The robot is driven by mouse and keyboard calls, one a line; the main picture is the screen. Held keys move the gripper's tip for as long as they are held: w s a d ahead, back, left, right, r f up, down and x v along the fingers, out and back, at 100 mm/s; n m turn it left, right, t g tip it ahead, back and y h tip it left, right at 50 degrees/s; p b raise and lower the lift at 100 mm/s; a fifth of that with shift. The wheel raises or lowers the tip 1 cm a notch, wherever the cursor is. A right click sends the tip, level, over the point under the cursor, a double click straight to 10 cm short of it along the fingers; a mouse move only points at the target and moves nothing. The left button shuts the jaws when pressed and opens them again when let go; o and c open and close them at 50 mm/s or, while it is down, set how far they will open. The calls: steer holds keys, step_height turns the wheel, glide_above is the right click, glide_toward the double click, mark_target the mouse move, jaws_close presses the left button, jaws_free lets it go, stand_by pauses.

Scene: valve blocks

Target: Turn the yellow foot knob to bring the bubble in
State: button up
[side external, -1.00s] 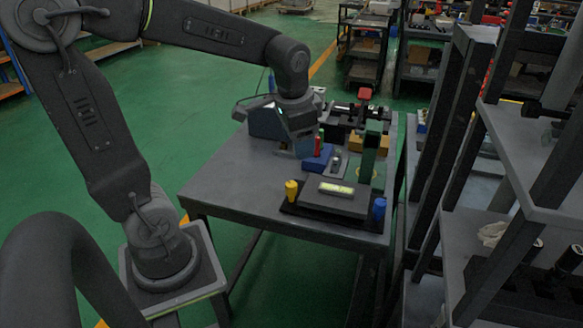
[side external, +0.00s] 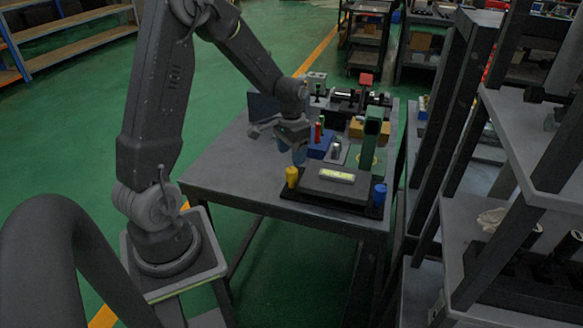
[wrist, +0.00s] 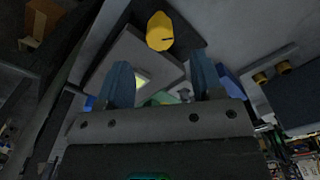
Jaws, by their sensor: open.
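The yellow foot knob (side external: 292,176) stands upright at the near left corner of a dark levelling plate (side external: 316,201) on the table. In the wrist view the yellow knob (wrist: 159,32) shows its round top with a dark slot, ahead of my fingertips. A grey block with a glowing yellow-green bubble vial (side external: 338,176) sits on the plate; the bubble is too small to tell. A blue knob (side external: 379,194) stands at the plate's right corner. My gripper (side external: 299,154) is open and empty, just above and behind the yellow knob. Its two blue fingers (wrist: 160,78) are apart, with the knob beyond them.
A green upright bracket (side external: 369,145) stands behind the plate. A blue block with a red-topped part (side external: 319,145) is close beside my gripper. A yellow block (side external: 368,130) and dark fixtures stand farther back. The table's left part (side external: 225,170) is clear.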

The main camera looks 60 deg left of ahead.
mark_target(292, 170)
steer(key=shift+f, duration=2.8)
steer(key=shift+c, duration=0.2)
steer(key=c, duration=0.9)
steer(key=shift+n, duration=2.2)
steer(key=o, duration=0.9)
steer(key=shift+o, duration=0.2)
